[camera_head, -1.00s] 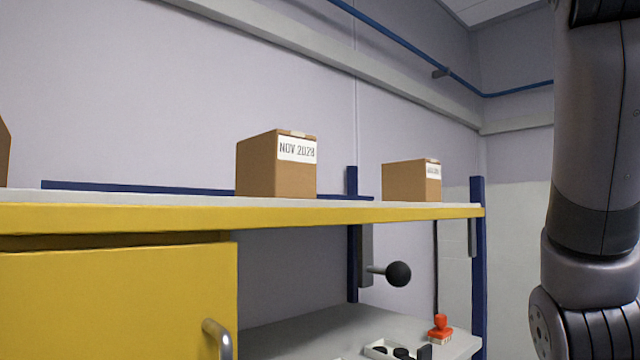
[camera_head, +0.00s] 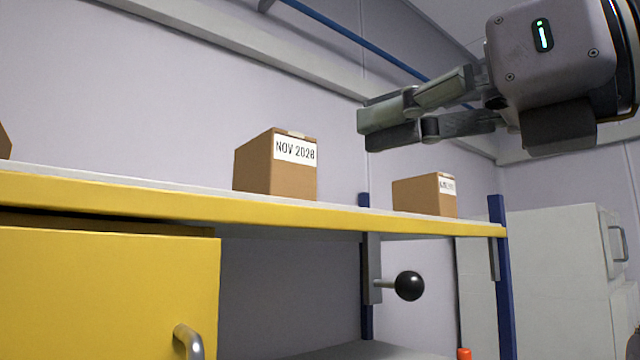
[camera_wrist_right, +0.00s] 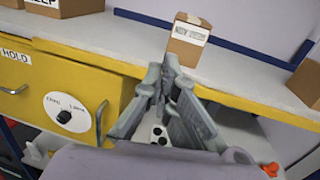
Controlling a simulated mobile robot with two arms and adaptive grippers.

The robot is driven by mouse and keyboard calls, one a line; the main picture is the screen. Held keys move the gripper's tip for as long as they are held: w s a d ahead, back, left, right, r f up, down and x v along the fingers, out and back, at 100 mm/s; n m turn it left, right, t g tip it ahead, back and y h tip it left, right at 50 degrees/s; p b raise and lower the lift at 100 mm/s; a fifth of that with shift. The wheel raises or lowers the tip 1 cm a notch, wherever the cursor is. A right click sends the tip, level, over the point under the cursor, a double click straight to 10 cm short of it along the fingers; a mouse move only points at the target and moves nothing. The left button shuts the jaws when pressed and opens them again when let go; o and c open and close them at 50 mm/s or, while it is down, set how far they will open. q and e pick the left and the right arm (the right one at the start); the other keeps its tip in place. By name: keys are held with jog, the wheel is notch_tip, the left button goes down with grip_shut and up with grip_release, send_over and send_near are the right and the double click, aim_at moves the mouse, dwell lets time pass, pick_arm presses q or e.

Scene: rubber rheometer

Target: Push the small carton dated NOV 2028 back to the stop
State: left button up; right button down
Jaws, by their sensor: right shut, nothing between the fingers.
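The small carton dated NOV 2028 (camera_head: 258,172) stands upright on the shelf with the yellow front edge (camera_head: 300,211). In the right wrist view the carton (camera_wrist_right: 187,48) stands just beyond my fingertips, its label facing me. A dark blue strip (camera_wrist_right: 245,42) runs along the back of the shelf in that view, behind the carton. My right gripper (camera_head: 362,128) is shut and empty, above the shelf and right of the carton in the head view. Its fingers also show in the right wrist view (camera_wrist_right: 170,68), apart from the carton as far as I can tell. My left gripper is out of view.
Another carton (camera_head: 422,195) with an unreadable label stands farther right on the shelf. A carton (camera_wrist_right: 65,8) shows at top left in the wrist view. Below are a yellow cabinet front (camera_head: 100,290), a black ball knob (camera_head: 408,285) and blue posts (camera_head: 500,270).

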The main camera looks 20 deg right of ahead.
jog(key=w+d+m+t+h, duration=0.1)
jog(key=d+m+h, duration=0.1)
jog(key=d+h, duration=0.1)
jog(key=p, duration=0.6)
send_near(300, 175)
jog(key=x, duration=0.7)
jog(key=shift+r, duration=0.1)
jog(key=shift+w+a, duration=0.1)
jog(key=shift+w, duration=0.1)
jog(key=shift+x, duration=1.95)
